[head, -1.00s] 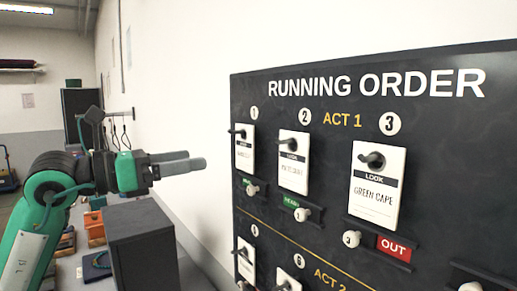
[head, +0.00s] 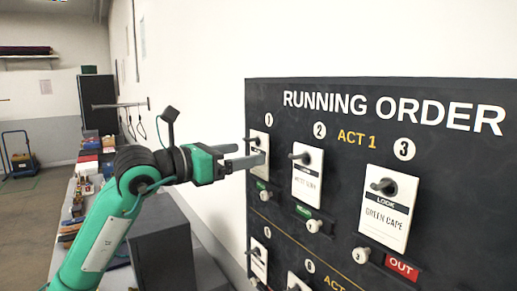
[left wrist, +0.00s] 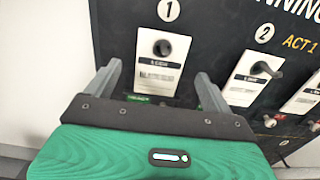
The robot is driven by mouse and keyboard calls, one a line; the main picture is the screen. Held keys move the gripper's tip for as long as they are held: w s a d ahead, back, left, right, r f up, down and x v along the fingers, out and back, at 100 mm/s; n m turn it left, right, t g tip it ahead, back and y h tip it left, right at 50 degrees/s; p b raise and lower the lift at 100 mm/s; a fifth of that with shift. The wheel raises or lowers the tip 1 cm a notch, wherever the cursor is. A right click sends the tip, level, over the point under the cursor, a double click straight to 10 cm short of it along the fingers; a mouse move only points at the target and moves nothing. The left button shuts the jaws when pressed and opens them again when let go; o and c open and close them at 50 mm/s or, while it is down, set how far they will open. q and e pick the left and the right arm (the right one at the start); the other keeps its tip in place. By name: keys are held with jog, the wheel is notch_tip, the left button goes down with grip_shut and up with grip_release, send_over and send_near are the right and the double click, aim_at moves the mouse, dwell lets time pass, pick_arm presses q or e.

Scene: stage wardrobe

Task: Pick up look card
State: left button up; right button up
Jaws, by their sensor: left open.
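My left gripper (head: 262,152) is open in front of the look card under number 1 (head: 258,160) on the running order board. In the left wrist view my two gripper fingers (left wrist: 158,82) stand on either side of that white card (left wrist: 160,62), which hangs on a dark peg. I cannot tell whether the fingers touch it. The look card under number 2 (head: 307,178) and the card reading "GREEN CAPE" under number 3 (head: 386,207) hang on their own pegs. My right gripper is not in view.
The black board (head: 460,170) fills the right side, with white knobs, a red OUT label (head: 401,267) and more cards in a lower row. A dark box (head: 160,245) stands below my arm. A table with several items is at the left, with a blue trolley (head: 22,155) beyond.

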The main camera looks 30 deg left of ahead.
aim_at(258, 149)
pick_arm(q)
jog(key=p+x, duration=0.1)
jog(key=x, duration=0.2)
jog(key=shift+w+d+r+p, duration=0.1)
jog(key=shift+w+r+p, duration=0.1)
jog(key=shift+p, duration=0.1)
jog(key=shift+w+d+f, duration=0.1)
jog(key=shift+w+f, duration=0.05)
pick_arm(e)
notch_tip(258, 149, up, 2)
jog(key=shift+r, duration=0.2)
pick_arm(q)
jog(key=shift+c, duration=0.4)
jog(key=c, duration=1)
jog(key=shift+o, duration=0.2)
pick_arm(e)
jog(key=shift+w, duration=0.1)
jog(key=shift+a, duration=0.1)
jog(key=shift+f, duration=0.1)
